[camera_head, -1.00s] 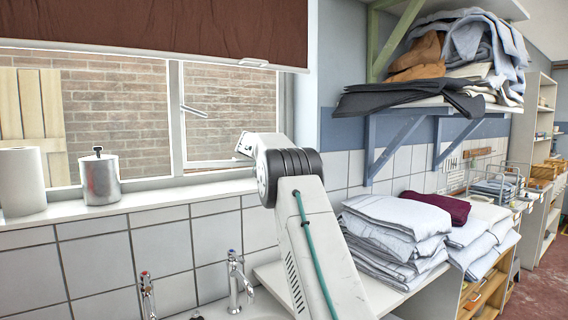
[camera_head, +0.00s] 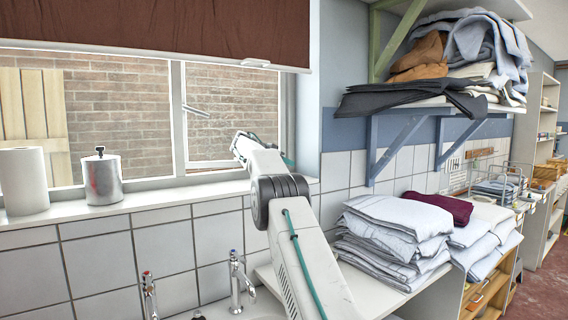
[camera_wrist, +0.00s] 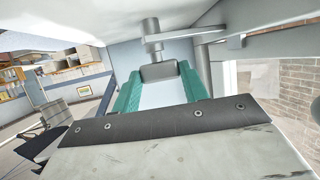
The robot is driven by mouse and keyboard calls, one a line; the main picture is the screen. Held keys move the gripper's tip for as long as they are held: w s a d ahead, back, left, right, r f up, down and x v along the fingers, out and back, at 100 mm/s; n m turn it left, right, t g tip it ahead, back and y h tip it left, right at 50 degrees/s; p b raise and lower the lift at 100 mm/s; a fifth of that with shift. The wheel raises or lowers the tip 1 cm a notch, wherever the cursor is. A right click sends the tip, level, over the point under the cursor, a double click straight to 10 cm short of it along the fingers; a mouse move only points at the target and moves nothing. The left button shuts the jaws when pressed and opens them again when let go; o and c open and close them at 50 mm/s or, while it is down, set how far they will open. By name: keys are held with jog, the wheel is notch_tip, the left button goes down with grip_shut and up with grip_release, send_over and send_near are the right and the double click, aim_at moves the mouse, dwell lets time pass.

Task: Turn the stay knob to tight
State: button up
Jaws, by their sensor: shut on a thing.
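In the wrist view, my gripper (camera_wrist: 160,88) has two teal fingers, one on each side of a dark grey block. This block looks like the stay knob (camera_wrist: 158,72), and the fingers are shut on it. A metal post (camera_wrist: 151,34) rises beyond the knob, and a flat grey stay arm (camera_wrist: 188,38) runs from it to the right towards the window frame. No tight marking can be read. In the head view, my arm reaches up to the window, and its own links hide the fingers and the knob.
The window (camera_head: 228,115) has a thin metal bar (camera_head: 196,110) across its panes. On the sill are a metal canister (camera_head: 102,182) and a paper roll (camera_head: 23,182). Taps (camera_head: 238,280) stand below. Folded linen (camera_head: 392,240) lies right of my arm, under a loaded wall shelf.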

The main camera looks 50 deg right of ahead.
jog(key=o, duration=1)
jog(key=shift+f, duration=0.1)
jog(key=v, duration=0.7)
jog(key=shift+a+r, duration=0.2)
jog(key=shift+a, duration=0.15)
